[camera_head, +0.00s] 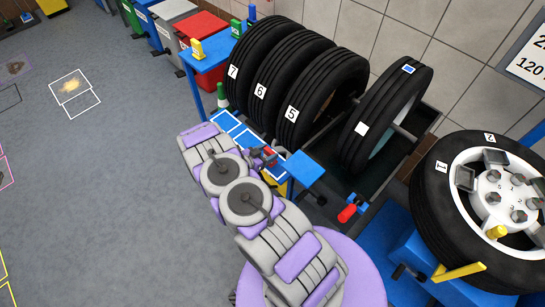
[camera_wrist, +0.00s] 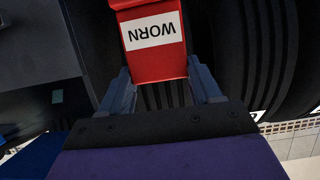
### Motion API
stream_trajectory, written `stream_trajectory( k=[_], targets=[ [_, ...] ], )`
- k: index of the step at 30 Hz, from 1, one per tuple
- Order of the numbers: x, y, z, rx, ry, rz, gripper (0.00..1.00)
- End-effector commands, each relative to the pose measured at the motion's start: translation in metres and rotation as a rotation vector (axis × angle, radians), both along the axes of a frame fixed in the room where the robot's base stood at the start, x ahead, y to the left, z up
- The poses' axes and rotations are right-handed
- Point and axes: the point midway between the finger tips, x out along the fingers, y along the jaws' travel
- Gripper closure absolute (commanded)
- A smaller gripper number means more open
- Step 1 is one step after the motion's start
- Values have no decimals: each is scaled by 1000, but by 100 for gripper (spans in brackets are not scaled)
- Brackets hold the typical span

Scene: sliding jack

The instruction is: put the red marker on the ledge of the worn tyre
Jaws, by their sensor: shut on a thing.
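My gripper (camera_head: 264,156) is small in the head view, beside the row of black tyres. In the wrist view its two blue-grey fingers (camera_wrist: 162,82) are shut on the red marker (camera_wrist: 157,67). The marker has a white label reading WORN, upside down there. Only a bit of red (camera_head: 268,152) shows at my gripper in the head view. Tyres 7 (camera_head: 247,47), 6 (camera_head: 278,65) and 5 (camera_head: 303,118) stand in a row, with another tyre (camera_head: 385,117) apart to the right. I cannot tell which tyre is worn, nor see its ledge for certain.
A small blue plate (camera_head: 306,168) is just right of my gripper. A red-handled lever (camera_head: 348,213) is further right. A wheel (camera_head: 495,195) lies on a blue stand. A blue table (camera_head: 205,62) holds yellow and green markers. Open floor is at the left.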

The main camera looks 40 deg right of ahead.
Motion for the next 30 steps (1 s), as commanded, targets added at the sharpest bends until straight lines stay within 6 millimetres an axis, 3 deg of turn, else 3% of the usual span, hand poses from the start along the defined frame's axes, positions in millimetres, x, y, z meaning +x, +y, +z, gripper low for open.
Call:
stream_trajectory(
  k=[6,10,17,28,29,30],
  targets=[
    [-6,-23,-2,-2,-1,1,68],
    [-7,-24,-8,-3,0,2,68],
    [-8,-25,-38,-1,3,1,68],
    [-7,-24,-41,-1,0,1,68],
    [-7,-24,-40,-1,0,1,34],
    [-7,-24,-40,-1,1,1,30]
  ],
)
